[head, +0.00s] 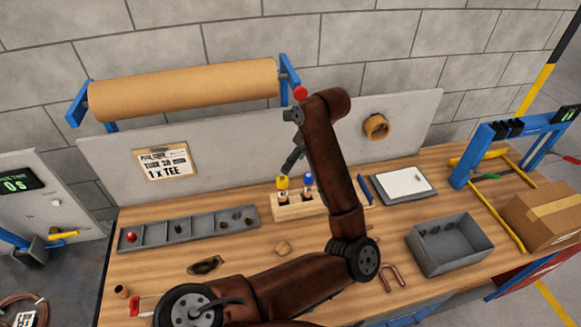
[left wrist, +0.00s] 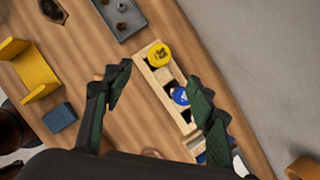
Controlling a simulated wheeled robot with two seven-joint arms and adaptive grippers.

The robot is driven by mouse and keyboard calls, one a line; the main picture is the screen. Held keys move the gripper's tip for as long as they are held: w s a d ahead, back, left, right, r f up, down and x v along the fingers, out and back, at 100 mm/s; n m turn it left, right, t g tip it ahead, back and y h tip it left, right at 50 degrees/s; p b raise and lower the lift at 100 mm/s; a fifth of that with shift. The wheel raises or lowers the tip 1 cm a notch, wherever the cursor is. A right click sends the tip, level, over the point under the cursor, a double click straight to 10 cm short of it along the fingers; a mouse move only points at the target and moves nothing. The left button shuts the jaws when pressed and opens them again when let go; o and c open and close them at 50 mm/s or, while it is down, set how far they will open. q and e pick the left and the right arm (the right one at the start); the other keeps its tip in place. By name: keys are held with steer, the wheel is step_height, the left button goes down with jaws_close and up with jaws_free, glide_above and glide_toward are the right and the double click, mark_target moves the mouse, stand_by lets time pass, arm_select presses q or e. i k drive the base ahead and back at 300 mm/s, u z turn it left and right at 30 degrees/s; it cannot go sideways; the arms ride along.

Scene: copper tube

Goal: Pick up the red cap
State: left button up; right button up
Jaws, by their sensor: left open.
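No piece is clearly a red cap. A small red round piece (head: 131,236) lies in the leftmost compartment of the grey parts tray (head: 190,228). Another red round spot (head: 300,92) shows beside my arm's wrist; I cannot tell what it is. A wooden rack (head: 290,208) holds a yellow-capped bottle (head: 283,183) and a blue-capped bottle (head: 308,180). My arm hides its right part. My left gripper (head: 292,158) points down above the rack. In the left wrist view its fingers (left wrist: 160,82) are open and empty, with the yellow cap (left wrist: 159,54) and blue cap (left wrist: 180,96) beyond them.
A paper roll (head: 185,90) hangs behind the bench. Copper fittings lie near the front edge.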

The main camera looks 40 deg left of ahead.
mark_target(131, 236)
steer(key=k, duration=1)
